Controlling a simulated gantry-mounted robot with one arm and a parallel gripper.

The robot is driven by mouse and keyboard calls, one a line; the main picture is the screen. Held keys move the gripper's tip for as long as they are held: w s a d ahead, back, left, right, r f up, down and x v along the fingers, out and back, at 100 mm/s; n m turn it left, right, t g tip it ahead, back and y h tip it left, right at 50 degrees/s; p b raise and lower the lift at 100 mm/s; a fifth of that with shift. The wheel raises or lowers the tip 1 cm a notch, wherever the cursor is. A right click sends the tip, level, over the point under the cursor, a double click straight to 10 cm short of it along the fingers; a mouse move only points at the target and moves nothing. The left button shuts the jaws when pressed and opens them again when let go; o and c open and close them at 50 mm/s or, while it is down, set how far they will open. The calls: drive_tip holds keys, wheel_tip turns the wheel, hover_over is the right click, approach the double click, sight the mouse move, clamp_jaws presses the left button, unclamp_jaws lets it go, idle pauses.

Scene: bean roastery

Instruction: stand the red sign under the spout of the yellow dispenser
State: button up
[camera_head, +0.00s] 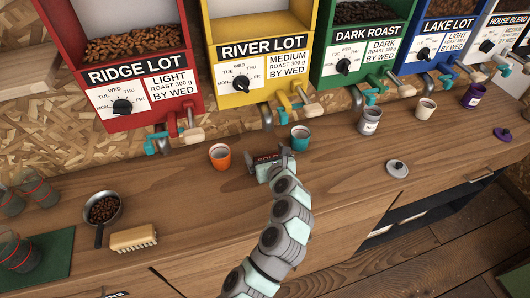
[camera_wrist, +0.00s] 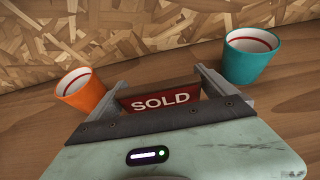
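The red sign (camera_wrist: 160,101) reads "SOLD" and faces the wrist camera; its lower part is hidden by my gripper's body. My gripper (camera_wrist: 160,80) has one finger at each end of the sign, with no clear gap, and looks shut on it. In the head view the sign (camera_head: 266,158) is at the counter's back part, in front of the yellow dispenser (camera_head: 240,95). I cannot tell whether it touches the counter. The yellow dispenser's spout (camera_head: 267,117) is behind and above the sign.
An orange cup (camera_head: 220,156) stands left of the sign and a teal cup (camera_head: 300,138) close to its right. A grey cup (camera_head: 369,121) is farther right. A pan of beans (camera_head: 103,210) and a brush (camera_head: 133,239) lie at left. The front counter right of my arm is mostly clear.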

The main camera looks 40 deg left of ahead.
drive_tip(key=shift+o, duration=0.2)
drive_tip(key=shift+r, duration=0.1)
drive_tip(key=shift+s+d+r, duration=0.15)
drive_tip(key=shift+d, duration=0.05)
drive_tip(key=p+v, duration=0.1)
drive_tip(key=v, duration=1)
drive_tip(key=shift+s+d+p, duration=0.1)
drive_tip(key=shift+d+p, duration=0.15)
drive_tip(key=shift+p, duration=0.1)
